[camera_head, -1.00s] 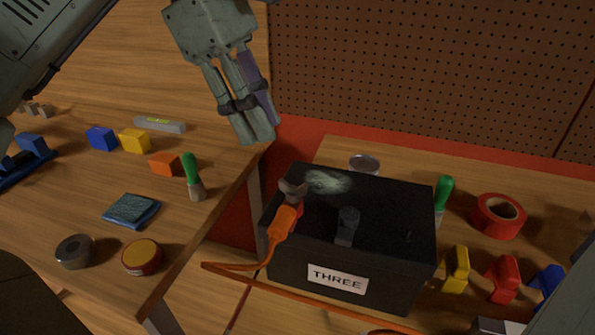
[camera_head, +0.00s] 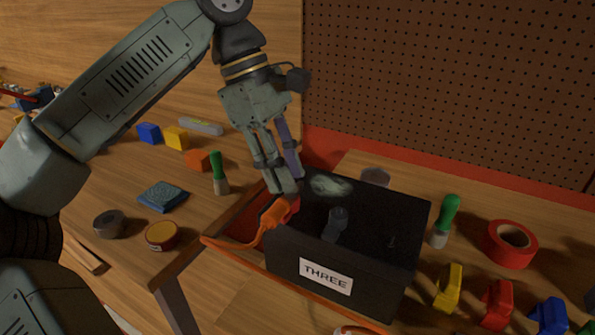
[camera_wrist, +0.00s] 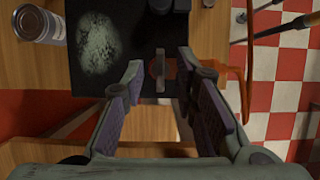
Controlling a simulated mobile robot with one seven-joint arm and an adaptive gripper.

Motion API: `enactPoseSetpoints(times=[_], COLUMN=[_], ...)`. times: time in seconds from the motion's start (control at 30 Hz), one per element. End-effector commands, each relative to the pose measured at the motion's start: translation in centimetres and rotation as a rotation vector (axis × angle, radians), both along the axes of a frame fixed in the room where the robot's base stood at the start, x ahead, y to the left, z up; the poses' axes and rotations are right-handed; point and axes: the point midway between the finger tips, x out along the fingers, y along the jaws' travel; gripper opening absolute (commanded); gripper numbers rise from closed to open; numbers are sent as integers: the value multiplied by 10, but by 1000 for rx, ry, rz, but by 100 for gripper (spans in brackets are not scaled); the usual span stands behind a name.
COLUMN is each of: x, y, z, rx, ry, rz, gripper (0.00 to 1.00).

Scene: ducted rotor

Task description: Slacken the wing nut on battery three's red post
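Battery three (camera_head: 390,257) is a black box labelled THREE, with a pale crusty patch (camera_head: 330,185) on its top. My gripper (camera_head: 284,188) is over its left back corner, by the orange cable boot (camera_head: 279,212). In the head view my fingers hide the red post and its nut. In the wrist view a grey wing nut (camera_wrist: 159,65) with a reddish piece around it stands between my spread fingers (camera_wrist: 163,75), apart from both. The black terminal cap (camera_head: 336,222) stands in the middle of the battery top.
An orange cable (camera_head: 235,243) loops off the battery's left side. Right of the battery are a green-handled brush (camera_head: 445,218), red tape (camera_head: 510,244) and coloured clamps (camera_head: 449,288). A can (camera_wrist: 38,24) stands behind it. The left table holds blocks, a sponge (camera_head: 163,196) and tins.

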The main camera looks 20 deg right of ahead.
Motion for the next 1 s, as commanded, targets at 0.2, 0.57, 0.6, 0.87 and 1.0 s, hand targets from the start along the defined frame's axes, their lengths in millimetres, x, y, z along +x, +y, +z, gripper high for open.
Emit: enactPoseSetpoints(times=[0.2, 0.57, 0.6, 0.87, 1.0], x=[2, 1, 1, 1, 1], y=[1, 1, 1, 1, 1], z=[-2, -2, -2, -2, -2], rx=[0, 0, 0, 0, 0], ry=[0, 0, 0, 0, 0], rz=[0, 0, 0, 0, 0], gripper=[27, 13, 10, 0, 0])
